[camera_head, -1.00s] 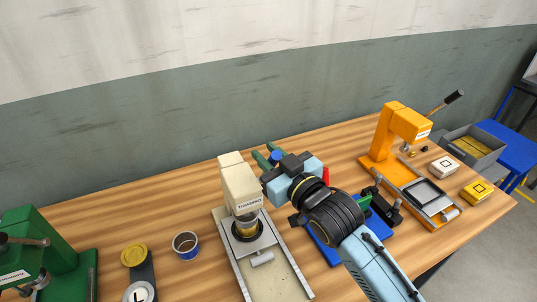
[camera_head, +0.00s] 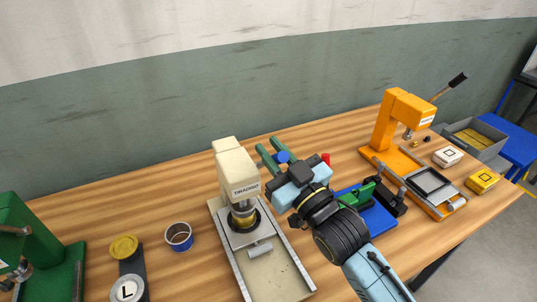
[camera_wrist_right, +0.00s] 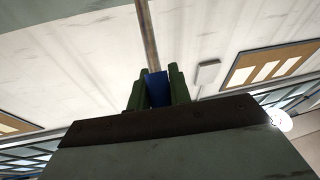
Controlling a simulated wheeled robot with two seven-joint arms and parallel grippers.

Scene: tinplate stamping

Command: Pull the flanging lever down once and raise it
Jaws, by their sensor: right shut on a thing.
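The cream press (camera_head: 237,168) stands mid-table in the head view, with a gold can-like piece (camera_head: 243,219) under its head on a plate with a black ring. My right gripper (camera_head: 269,149), with green fingers, is beside and above the press head on its right. It is shut on the blue grip (camera_head: 283,157) of a lever. In the right wrist view the blue grip (camera_wrist_right: 158,88) sits between the green fingers, and a thin shaft (camera_wrist_right: 147,35) runs up from it. Where the lever joins the press is hidden. My left gripper is not in view.
A green press (camera_head: 38,245) stands at left, near an open tin (camera_head: 178,237) and a gold lid (camera_head: 124,247). A blue base fixture (camera_head: 372,222) and an orange press (camera_head: 403,115) are at right. A grey bin (camera_head: 492,148) is at far right.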

